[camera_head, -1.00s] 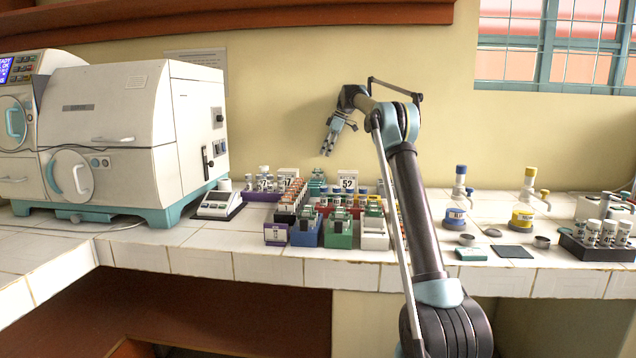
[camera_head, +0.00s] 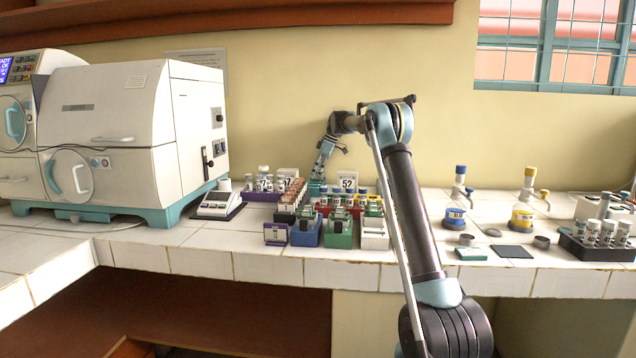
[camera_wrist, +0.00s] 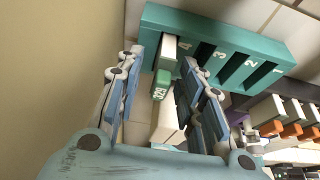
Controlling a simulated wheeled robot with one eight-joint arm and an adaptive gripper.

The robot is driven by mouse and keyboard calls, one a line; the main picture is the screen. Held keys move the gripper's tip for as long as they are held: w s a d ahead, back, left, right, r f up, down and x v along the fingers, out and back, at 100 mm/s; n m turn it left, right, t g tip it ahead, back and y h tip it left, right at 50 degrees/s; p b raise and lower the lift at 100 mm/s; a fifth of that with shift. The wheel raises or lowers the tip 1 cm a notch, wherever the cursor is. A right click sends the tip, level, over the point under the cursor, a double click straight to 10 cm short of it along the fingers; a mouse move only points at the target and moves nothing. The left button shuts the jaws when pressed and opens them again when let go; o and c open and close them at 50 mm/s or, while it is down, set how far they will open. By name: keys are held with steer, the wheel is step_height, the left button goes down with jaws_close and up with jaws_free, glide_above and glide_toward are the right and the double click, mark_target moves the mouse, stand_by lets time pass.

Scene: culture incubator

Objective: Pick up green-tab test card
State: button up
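The green-tab test card shows in the wrist view as a white card with a green tab (camera_wrist: 161,84) bearing small white characters. It stands at slot 4 of a teal rack (camera_wrist: 270,50) with slots numbered 1 to 4. My gripper (camera_wrist: 163,65) is open, one blue finger on each side of the card. A gap shows on the left; whether the right finger touches the card I cannot tell. In the head view my gripper (camera_head: 318,174) points down over the rack at the back of the bench, where the card is too small to make out.
White and orange-topped pieces (camera_wrist: 285,115) stand in rows beside the rack. In the head view, colored racks (camera_head: 340,235) crowd the bench in front of my gripper. A sign marked 52 (camera_head: 347,181) stands to its right. The wall (camera_wrist: 60,60) is close on the left.

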steer(key=shift+f, duration=0.1)
steer(key=shift+c, duration=0.6)
jaws_close()
